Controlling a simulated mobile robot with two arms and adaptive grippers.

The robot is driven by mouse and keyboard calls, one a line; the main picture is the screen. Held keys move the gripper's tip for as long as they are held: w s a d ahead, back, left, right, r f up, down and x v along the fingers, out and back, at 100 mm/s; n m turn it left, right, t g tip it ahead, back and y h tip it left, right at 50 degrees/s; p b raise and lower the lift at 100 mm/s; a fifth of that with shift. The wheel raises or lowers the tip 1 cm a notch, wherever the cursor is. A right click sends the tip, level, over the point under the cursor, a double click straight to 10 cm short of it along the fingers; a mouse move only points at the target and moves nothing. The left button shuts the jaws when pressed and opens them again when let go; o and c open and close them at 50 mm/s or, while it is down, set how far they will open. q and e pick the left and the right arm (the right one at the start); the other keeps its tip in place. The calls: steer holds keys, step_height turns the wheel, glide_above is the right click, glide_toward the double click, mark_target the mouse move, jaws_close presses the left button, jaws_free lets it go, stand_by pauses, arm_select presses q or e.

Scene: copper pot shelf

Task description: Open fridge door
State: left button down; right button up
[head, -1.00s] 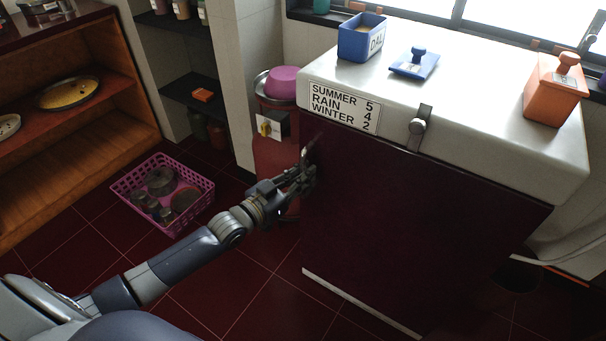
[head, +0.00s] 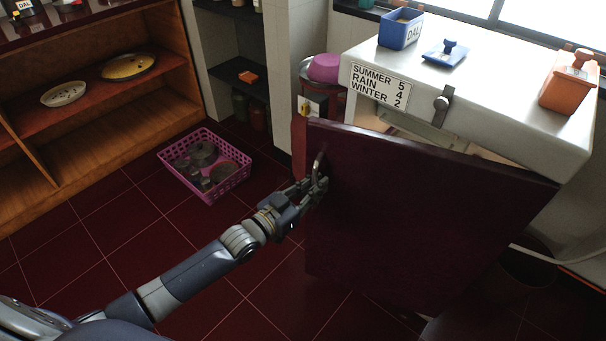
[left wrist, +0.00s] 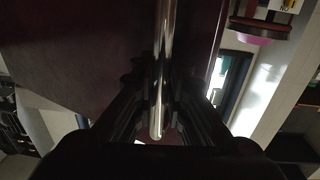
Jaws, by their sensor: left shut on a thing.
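The fridge (head: 470,118) is white on top, with a dark maroon door (head: 420,205). The door stands partly open; a gap shows along its top edge, with a pale interior behind it. Its metal handle (head: 318,166) is near the door's left edge. My left gripper (head: 314,188) is shut on the handle, its arm reaching in from the lower left. In the left wrist view the shiny handle bar (left wrist: 160,70) runs between the dark fingers of the gripper (left wrist: 160,115), with the maroon door (left wrist: 80,50) behind. My right gripper is not in view.
A pink basket (head: 228,180) with pots sits on the floor left of the door. A wooden shelf (head: 110,125) stands at the left. A blue box (head: 400,32), a blue lid (head: 445,54) and an orange box (head: 568,92) stand on the fridge. Floor before the door is clear.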

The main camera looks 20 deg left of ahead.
arm_select(q)
steer(key=shift+s, duration=0.75)
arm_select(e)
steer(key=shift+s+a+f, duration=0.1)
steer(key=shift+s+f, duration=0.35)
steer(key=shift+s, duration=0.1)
arm_select(q)
steer(key=c, duration=1.6)
jaws_free()
steer(key=v, duration=1.2)
